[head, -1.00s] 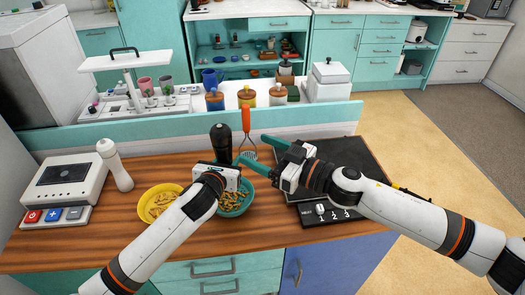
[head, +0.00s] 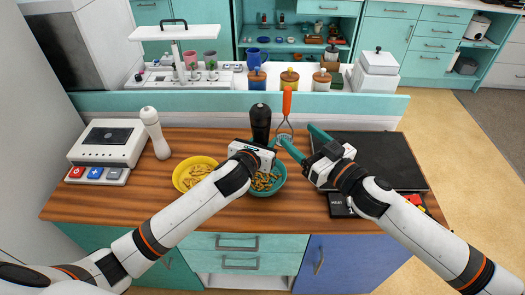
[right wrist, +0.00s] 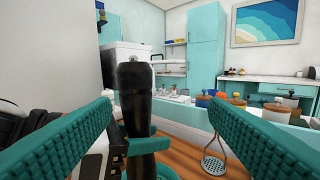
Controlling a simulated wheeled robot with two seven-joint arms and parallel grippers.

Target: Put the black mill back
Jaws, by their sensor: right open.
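The black mill (head: 260,122) is upright behind my left gripper (head: 264,147) in the head view, its lower part hidden there. In the right wrist view the mill (right wrist: 137,95) stands tall left of centre, with the left gripper's teal fingers (right wrist: 150,138) on either side of its lower body, closed on it. My right gripper (head: 297,135) is open and empty, to the right of the mill. Its two fingers point toward the mill and frame it in the right wrist view, with a gap between.
A yellow bowl (head: 183,181) and a teal bowl (head: 268,192) of pasta sit below the left arm. A white mill (head: 154,132) stands left. A masher with an orange handle (head: 287,102) is behind the right gripper. A dark cooktop (head: 375,160) lies right; a raised ledge (head: 180,103) runs behind.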

